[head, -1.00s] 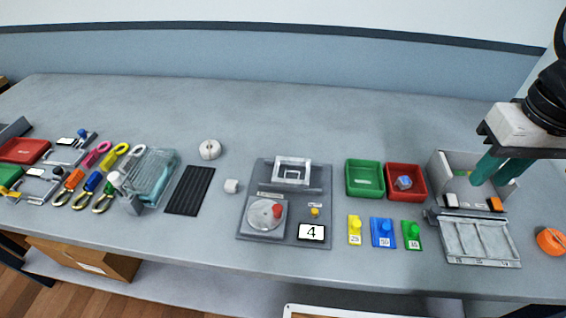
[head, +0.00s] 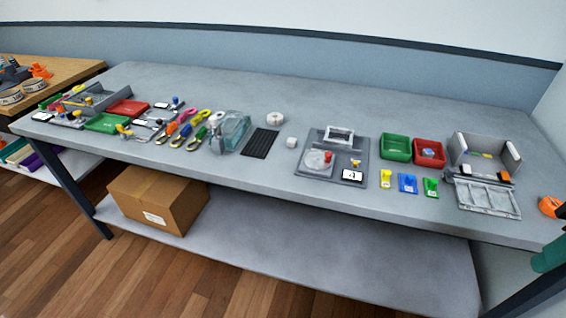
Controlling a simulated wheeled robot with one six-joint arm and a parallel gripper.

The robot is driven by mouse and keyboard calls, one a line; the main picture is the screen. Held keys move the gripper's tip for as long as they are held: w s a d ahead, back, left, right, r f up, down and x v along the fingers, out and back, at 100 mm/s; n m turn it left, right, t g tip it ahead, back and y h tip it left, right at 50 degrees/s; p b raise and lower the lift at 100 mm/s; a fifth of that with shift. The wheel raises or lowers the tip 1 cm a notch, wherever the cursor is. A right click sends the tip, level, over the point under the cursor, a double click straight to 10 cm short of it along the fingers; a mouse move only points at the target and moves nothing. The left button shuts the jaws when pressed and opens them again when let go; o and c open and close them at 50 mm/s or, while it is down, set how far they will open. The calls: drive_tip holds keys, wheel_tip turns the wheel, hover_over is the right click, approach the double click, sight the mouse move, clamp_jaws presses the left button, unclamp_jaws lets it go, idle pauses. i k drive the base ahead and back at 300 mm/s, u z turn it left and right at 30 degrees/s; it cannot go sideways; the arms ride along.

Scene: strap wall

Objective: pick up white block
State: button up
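A small white block (head: 291,142) sits on the grey table, between a black ribbed mat and a grey plate with a dial. It stands clear of both. My gripper (head: 546,260) shows only in part at the right edge, as teal finger material in front of the table's front right. It is far to the right of the white block and not touching it. Most of the gripper is cut off, so its opening is hidden.
A white round roll (head: 275,118) lies behind the block. The black mat (head: 261,142) is left of it, and the dial plate (head: 356,181) right. A clear container (head: 231,132), green bin (head: 396,147) and red bin (head: 429,152) also stand on the table (head: 330,100). Floor is free in front.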

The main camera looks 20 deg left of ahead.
sight(291, 143)
drive_tip(key=k, duration=0.1)
drive_tip(key=u, duration=2.05)
drive_tip(key=i, duration=1.6)
drive_tip(key=z, duration=2.6)
